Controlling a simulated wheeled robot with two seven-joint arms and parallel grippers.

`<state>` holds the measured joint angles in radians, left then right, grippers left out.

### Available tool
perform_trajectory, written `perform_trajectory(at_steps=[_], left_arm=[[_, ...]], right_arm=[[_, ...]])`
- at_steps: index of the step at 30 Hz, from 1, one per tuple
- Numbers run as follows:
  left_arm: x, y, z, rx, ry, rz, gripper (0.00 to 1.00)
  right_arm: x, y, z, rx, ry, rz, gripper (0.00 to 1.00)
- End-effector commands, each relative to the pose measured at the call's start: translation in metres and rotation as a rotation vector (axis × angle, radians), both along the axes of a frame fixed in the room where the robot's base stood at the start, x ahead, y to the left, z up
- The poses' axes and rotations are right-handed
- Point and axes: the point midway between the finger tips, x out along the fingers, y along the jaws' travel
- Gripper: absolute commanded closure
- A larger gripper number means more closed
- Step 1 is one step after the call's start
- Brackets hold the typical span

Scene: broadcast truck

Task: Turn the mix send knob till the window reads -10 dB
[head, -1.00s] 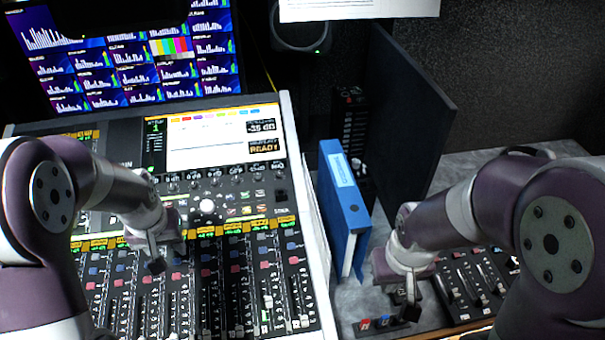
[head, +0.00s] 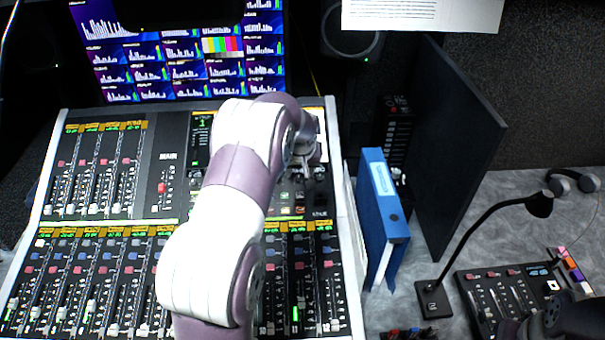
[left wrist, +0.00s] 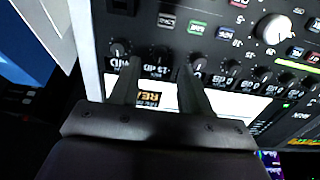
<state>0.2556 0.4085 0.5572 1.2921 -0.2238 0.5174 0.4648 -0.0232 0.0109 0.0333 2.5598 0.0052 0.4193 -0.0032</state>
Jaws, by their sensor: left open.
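The mixing console's screen and knob row are mostly hidden behind my left arm in the head view. My left gripper (head: 308,168) is over the right end of the console's upper panel. In the left wrist view the left gripper (left wrist: 160,67) is open, its two fingers pointing at a row of small dark knobs. One knob (left wrist: 160,57) shows in the gap between the fingertips; its label is upside down and too blurred to read surely. Contact cannot be told. Part of the orange READY window (left wrist: 148,99) shows between the fingers; the dB reading is not legible.
A large white knob (left wrist: 274,28) and several buttons lie near the knob row. A blue binder (head: 383,210) stands right of the console (head: 352,290). A black gooseneck lamp (head: 480,235) and a small fader panel (head: 500,290) are further right. My right arm shows at the bottom right.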

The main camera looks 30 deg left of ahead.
Motion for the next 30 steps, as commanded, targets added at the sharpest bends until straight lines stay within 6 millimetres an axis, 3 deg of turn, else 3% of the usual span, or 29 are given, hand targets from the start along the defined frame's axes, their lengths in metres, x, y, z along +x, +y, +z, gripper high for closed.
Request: perform_trajectory(at_steps=[6, 17, 18, 22, 30], left_arm=[[0.012, 0.008, -0.034, -0.001, 0.001, 0.000, 0.53], [0.015, 0.009, -0.042, 0.001, -0.001, 0.000, 0.53], [0.015, 0.009, -0.042, 0.000, -0.001, 0.000, 0.57], [0.015, 0.009, -0.042, 0.001, -0.001, 0.000, 0.99], [0.015, 0.009, -0.042, 0.005, 0.003, -0.014, 1.00]], right_arm=[[0.000, 0.000, 0.006, 0.000, 0.000, 0.000, 1.00], [0.000, 0.000, 0.006, 0.000, 0.000, 0.000, 1.00], [0.000, 0.000, 0.006, 0.000, 0.000, 0.000, 1.00], [0.000, 0.000, 0.006, 0.000, 0.000, 0.000, 1.00], [0.000, 0.000, 0.007, 0.000, 0.000, 0.000, 1.00]])
